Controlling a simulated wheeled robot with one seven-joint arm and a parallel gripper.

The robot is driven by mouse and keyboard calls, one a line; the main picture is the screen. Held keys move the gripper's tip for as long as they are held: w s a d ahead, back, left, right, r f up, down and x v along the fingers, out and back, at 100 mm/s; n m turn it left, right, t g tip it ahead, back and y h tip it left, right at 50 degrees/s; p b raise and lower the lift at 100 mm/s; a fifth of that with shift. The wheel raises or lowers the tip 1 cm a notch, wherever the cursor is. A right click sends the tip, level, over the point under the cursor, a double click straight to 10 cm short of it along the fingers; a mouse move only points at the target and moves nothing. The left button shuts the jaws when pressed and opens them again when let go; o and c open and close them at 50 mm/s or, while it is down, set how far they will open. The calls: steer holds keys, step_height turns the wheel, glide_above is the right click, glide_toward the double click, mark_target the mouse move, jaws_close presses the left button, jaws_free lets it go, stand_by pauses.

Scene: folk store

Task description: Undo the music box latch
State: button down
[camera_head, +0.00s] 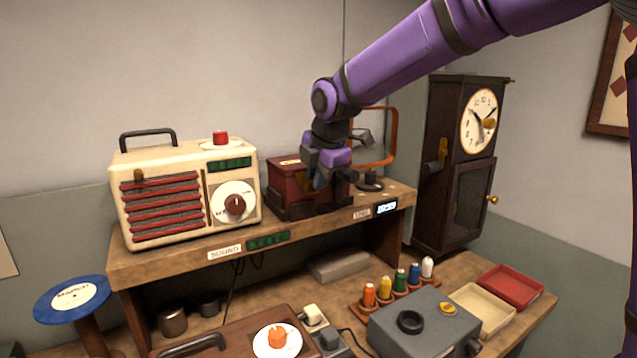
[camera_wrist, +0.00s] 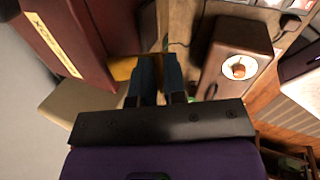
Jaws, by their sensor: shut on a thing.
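The music box (camera_head: 287,183) is a dark red box on the raised wooden shelf, right of the cream radio. My gripper (camera_head: 322,182) is at its right front and hides part of it. In the wrist view the music box (camera_wrist: 62,25) fills the upper left, with a cream lettered label on it. The brass-yellow latch (camera_wrist: 122,68) shows at the box's edge, beside my fingers. My gripper (camera_wrist: 157,72) has its dark fingers close together, shut at the latch. The fingers hide the part they hold, and the latch is hidden in the head view.
The cream radio (camera_head: 165,190) stands close on the left. An orange frame (camera_head: 392,135) stands behind my gripper, and a dark wall clock (camera_head: 462,165) is to the right. Thread spools (camera_head: 400,281), a grey box (camera_head: 425,325) and trays (camera_head: 512,287) occupy the lower bench.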

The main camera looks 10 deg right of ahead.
steer(key=shift+w+r+g+h, duration=0.15)
steer(key=shift+r+g+h, duration=0.45)
steer(key=shift+g, duration=0.6)
steer(key=shift+r, duration=0.15)
steer(key=c, duration=1.2)
jaws_free()
steer(key=r, duration=0.7)
steer(key=s+r, duration=0.1)
steer(key=r, duration=0.2)
steer(key=shift+s+d+r, duration=0.1)
steer(key=shift+d+r, duration=0.1)
steer(key=shift+r, duration=0.15)
